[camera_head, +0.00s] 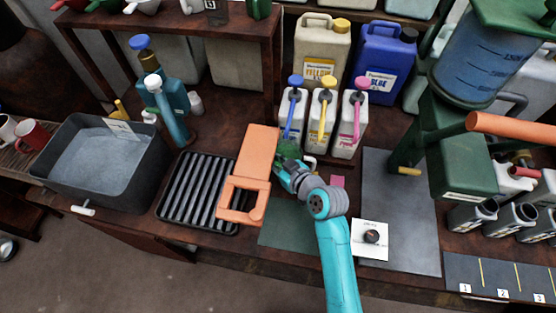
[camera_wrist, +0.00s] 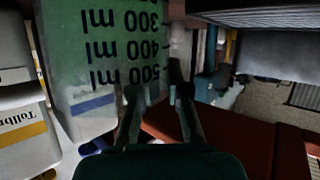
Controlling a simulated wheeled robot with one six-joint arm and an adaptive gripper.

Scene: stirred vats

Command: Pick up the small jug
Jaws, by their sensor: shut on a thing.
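The small jug is a green, see-through vessel with ml marks. It fills the upper left of the wrist view (camera_wrist: 105,45), where its print appears upside down. In the head view the jug (camera_head: 289,149) is mostly hidden behind my gripper (camera_head: 284,168), in front of the white pump bottles. In the wrist view my gripper (camera_wrist: 157,92) has its two fingers at the jug's edge. The gripper is shut on the jug; the exact part gripped is hard to make out. I cannot tell whether the jug touches the bench.
An orange block with a loop handle (camera_head: 262,150) stands close left of my gripper. Beyond it are a black ribbed rack (camera_head: 195,190) and a grey basin (camera_head: 62,185). White pump bottles (camera_head: 322,118) stand close behind.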

